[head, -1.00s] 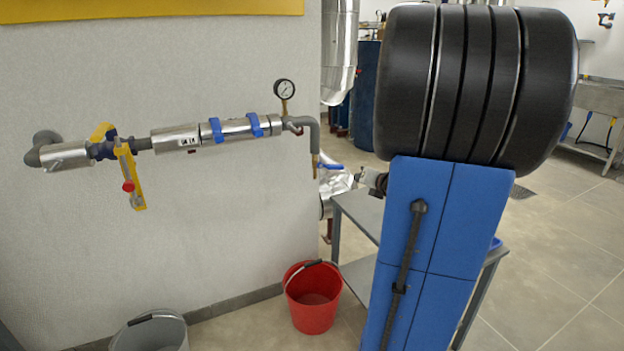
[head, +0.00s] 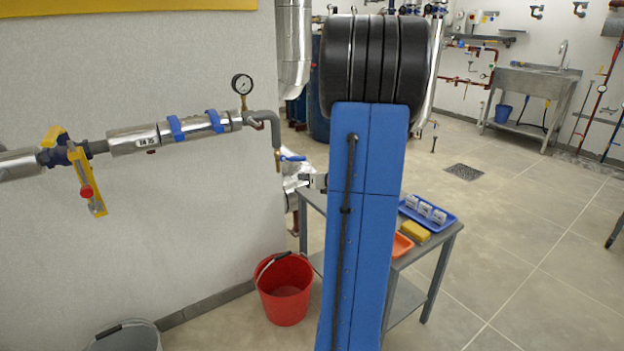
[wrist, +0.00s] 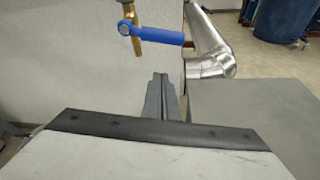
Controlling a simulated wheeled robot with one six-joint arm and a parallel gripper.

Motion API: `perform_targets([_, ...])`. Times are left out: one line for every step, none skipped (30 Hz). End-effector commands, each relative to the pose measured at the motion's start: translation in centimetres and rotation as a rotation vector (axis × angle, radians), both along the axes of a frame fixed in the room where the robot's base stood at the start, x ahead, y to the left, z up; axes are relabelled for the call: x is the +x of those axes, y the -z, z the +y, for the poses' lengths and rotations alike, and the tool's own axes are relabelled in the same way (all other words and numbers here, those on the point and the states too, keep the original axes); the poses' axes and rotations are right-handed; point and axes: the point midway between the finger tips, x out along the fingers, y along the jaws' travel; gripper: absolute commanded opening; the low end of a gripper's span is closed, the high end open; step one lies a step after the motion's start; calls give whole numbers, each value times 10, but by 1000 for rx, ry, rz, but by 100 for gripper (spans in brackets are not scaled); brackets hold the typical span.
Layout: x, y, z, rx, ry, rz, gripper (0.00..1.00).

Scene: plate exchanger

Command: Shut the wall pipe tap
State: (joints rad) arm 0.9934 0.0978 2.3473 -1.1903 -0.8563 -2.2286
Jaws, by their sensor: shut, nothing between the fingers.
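The wall pipe tap is a small brass valve (head: 278,160) on the grey downturned end of the wall pipe, with a blue lever (head: 293,158). In the wrist view the brass body (wrist: 137,42) hangs upright at the top, and the blue lever (wrist: 160,36) sticks out to the right, nearly level and crosswise to it. My gripper (wrist: 161,80) is shut and empty, below the lever in that view and apart from it. In the head view, my blue arm hides most of the gripper; a grey part of it (head: 316,181) shows just right of and below the tap.
A grey table (head: 447,236) stands behind my arm, holding a blue tray (head: 410,210), a yellow sponge-like block (head: 415,231) and an orange item. A red bucket (head: 284,290) stands below the tap. A yellow-handled valve (head: 85,180) and a gauge (head: 242,84) are on the pipe.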

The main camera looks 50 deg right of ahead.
Motion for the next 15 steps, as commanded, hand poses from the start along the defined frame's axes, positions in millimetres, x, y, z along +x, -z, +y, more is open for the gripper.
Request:
perform_targets([7,3,-1,1,-2,0,0])
perform_targets([11,4,-1,1,-2,-1,0])
perform_targets([16,6,-2,0,-2,1,0])
perform_targets([20,7,-3,1,-2,0,0])
perform_targets([24,8,-3,1,-1,1,0])
perform_targets([25,5,-5,-1,1,-1,0])
perform_targets([24,0,-6,-4,2,-2,0])
perform_targets([23,-4,-7,-4,0,-1,0])
perform_targets([23,-9,-8,-4,1,-2,0])
perform_targets([23,-12,-8,-4,1,-3,0])
perform_targets([23,-15,-9,-4,1,-2,0])
perform_targets([22,-19,-10,-4,1,-2,0])
perform_targets([22,-21,-10,-3,1,-1,0])
perform_targets([22,-23,-11,-2,1,-1,0])
perform_targets([22,-25,-11,-1,1,-1,0])
